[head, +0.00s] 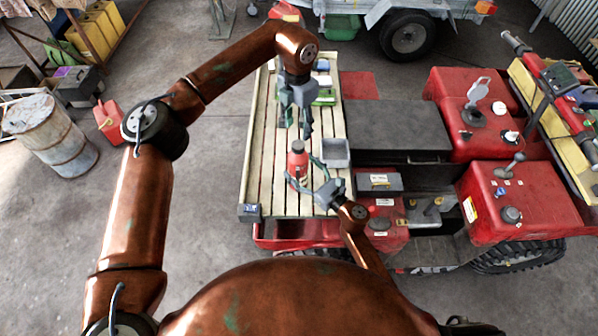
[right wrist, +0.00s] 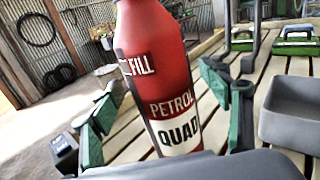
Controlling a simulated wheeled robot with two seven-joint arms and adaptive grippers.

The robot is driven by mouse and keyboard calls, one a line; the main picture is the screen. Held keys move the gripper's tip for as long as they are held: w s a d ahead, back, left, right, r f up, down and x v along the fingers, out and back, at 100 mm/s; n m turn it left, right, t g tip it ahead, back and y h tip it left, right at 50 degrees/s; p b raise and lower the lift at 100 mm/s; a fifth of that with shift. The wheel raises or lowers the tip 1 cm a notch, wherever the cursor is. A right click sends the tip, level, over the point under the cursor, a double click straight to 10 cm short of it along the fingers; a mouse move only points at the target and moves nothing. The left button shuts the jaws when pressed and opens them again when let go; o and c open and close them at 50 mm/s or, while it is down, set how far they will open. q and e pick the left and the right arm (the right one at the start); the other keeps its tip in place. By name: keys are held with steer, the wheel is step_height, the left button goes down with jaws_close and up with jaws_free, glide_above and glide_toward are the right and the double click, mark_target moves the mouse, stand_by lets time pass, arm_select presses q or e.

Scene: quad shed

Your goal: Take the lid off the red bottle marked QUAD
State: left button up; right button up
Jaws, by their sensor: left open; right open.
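The red bottle (head: 298,162) stands upright on the slatted bench; in the right wrist view its label (right wrist: 178,132) reads FILL, PETROL, QUAD. Its lid (head: 297,145) shows small at the top in the head view; the top is cut off in the wrist view. My right gripper (head: 304,172) is open around the bottle's body. Its fingers show in the wrist view (right wrist: 165,118) on either side, with gaps to the bottle. My left gripper (head: 299,130) is open, pointing down, just beyond and above the bottle's top, apparently empty.
A grey open tray (head: 335,152) stands right of the bottle, close to the right gripper. Green-based items (head: 324,96) lie at the bench's far end. A dark box (head: 380,182) is right of the bench, by the red quad (head: 510,200). The bench's left side is clear.

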steer(key=shift+x, duration=0.85)
steer(key=shift+c, duration=0.2)
